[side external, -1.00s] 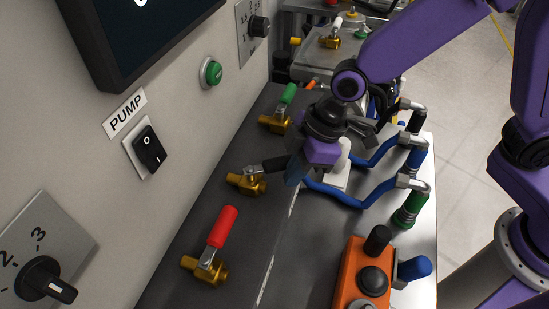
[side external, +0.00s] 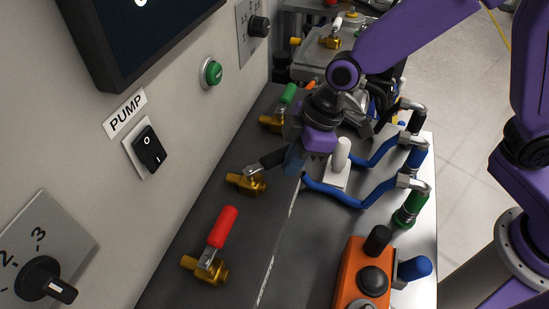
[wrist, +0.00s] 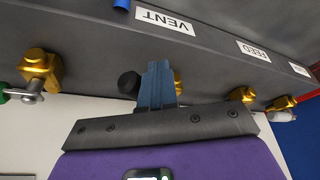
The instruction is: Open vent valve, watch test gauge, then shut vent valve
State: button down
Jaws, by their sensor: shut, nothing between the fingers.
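The valve with the black handle (side external: 272,159) has a brass body (side external: 246,184) and sits between the red-handled and green-handled valves in the side view. In the wrist view a VENT label (wrist: 165,20) lies near it, and its black handle end (wrist: 129,83) shows beside my fingers. My gripper (side external: 293,162) is shut and empty, with its blue fingers against or just beside the handle's free end; I cannot tell whether they touch. In the wrist view my gripper (wrist: 157,68) hides part of a brass body (wrist: 178,86). I cannot make out a test gauge.
The red-handled valve (side external: 220,228) stands nearer the camera, the green-handled valve (side external: 288,94) farther off. A white post (side external: 342,155) and blue hoses (side external: 335,192) stand to the right of my gripper. The PUMP switch (side external: 150,149) is on the wall at left.

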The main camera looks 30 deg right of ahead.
aim_at(287, 148)
jog(key=shift+w+d, duration=0.2)
jog(key=shift+w, duration=0.4)
jog(key=shift+w+a, duration=0.1)
jog(key=shift+w, duration=0.8)
jog(key=shift+w+a, duration=0.15)
jog(key=shift+w, duration=0.55)
